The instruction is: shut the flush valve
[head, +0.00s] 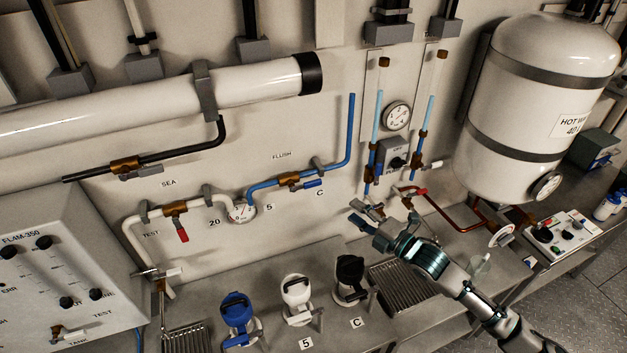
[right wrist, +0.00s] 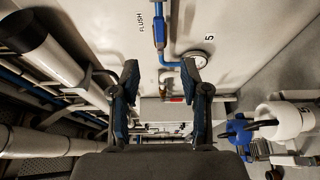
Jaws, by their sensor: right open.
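The flush valve (head: 289,180) is a brass body on a thin blue pipe on the back wall, below the FLUSH label. Its blue lever handle (head: 313,184) points right, roughly along the pipe. In the right wrist view the blue handle (right wrist: 159,31) shows at the top, beside the FLUSH label. My right gripper (head: 363,213) is in front of the wall, to the right of and lower than the valve in the head view. Its fingers (right wrist: 160,80) are spread, with nothing held between them. It is apart from the handle. My left gripper is not in view.
A round gauge (head: 241,212) sits at the blue pipe's lower left end. A red-handled test valve (head: 181,233) is further left. Blue (head: 238,312), white (head: 297,290) and black (head: 350,270) capped vessels stand on the counter below. A hot water tank (head: 545,90) stands right.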

